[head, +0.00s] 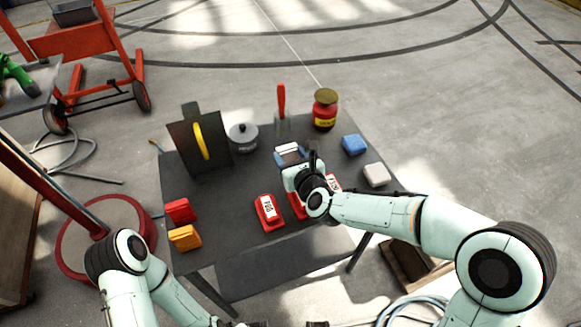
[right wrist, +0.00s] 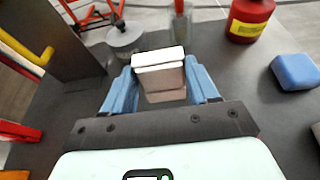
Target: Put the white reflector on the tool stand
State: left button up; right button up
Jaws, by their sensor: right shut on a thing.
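My right gripper (head: 291,153) is shut on a white block (right wrist: 160,75), which looks like the white reflector. The block sits between the blue fingers, over the middle of the dark table; I cannot tell its exact height. Another pale block (head: 375,175) lies on the table to the right. A dark upright panel (head: 185,145) with a yellow handle stands at the table's back left, and a clear holder (head: 284,126) with a red-handled tool stands at the back; I cannot tell which is the tool stand. My left arm enters at the lower left; its gripper is cut off at the bottom edge.
A grey lidded pot (head: 243,137) and a red jar (head: 325,109) stand along the back of the table (head: 225,215). A blue block (head: 354,145) lies at the right. Red (head: 180,210) and orange (head: 185,237) blocks lie front left. A labelled red box (head: 268,212) lies near my right wrist.

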jog(key=shift+f, duration=1.95)
jog(key=shift+b, duration=0.3)
jog(key=shift+f, duration=0.2)
jog(key=o, duration=1.1)
jog(key=shift+r, duration=0.1)
jog(key=shift+c, duration=0.2)
jog(key=shift+r, duration=0.2)
jog(key=v, duration=1.2)
